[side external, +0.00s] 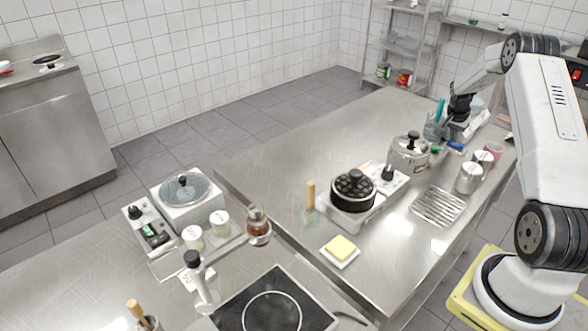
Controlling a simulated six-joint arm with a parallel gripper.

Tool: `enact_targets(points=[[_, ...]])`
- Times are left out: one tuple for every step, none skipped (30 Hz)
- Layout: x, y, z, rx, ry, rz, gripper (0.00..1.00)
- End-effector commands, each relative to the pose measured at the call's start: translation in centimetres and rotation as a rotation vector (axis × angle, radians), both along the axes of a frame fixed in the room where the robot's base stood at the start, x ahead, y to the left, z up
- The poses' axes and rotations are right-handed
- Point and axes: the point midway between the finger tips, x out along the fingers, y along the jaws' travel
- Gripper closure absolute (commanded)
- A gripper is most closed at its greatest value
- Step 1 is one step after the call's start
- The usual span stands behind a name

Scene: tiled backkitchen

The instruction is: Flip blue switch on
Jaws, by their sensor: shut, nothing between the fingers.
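No switch that I can clearly make out as blue shows in the side external view. A small blue item (455,145) lies on the steel counter (300,150) towards its far right end; it is too small to tell what it is. My gripper (460,112) is dark and small in the view, at the end of my pale arm, close above that end of the counter. It is shut and empty. It is a little above and behind the blue item in the picture; I cannot tell whether it touches anything. A grey appliance (474,124) beside it is partly hidden.
A black pan (353,190) sits on a hotplate. The counter's left middle is clear.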

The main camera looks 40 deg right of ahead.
Motion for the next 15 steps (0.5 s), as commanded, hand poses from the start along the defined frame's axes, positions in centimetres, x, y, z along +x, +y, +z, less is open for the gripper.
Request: enact_targets(points=[[-0.19, -0.02, 0.09, 0.0, 0.0, -0.001, 1.0], [-0.29, -0.02, 0.13, 0.0, 0.0, -0.001, 1.0], [-0.41, -0.02, 0.18, 0.0, 0.0, -0.001, 1.0], [-0.51, -0.01, 0.21, 0.0, 0.0, -0.001, 1.0], [-0.61, -0.01, 0.25, 0.0, 0.0, -0.001, 1.0], [-0.73, 0.0, 0.3, 0.0, 0.0, -0.001, 1.0], [-0.81, -0.01, 0.33, 0.0, -0.001, -0.001, 1.0], [-0.89, -0.02, 0.37, -0.001, -0.001, 0.0, 1.0], [-0.96, -0.02, 0.41, -0.001, -0.001, 0.0, 1.0], [-1.01, -0.02, 0.43, -0.001, -0.001, 0.0, 1.0], [-1.04, -0.02, 0.44, -0.001, -0.001, 0.0, 1.0], [-1.08, -0.03, 0.44, -0.001, -0.001, 0.0, 1.0], [-1.09, -0.03, 0.45, -0.001, -0.001, 0.0, 1.0], [-1.09, -0.03, 0.45, -0.001, -0.001, 0.0, 1.0], [-1.1, -0.02, 0.44, -0.001, -0.001, 0.0, 1.0]])
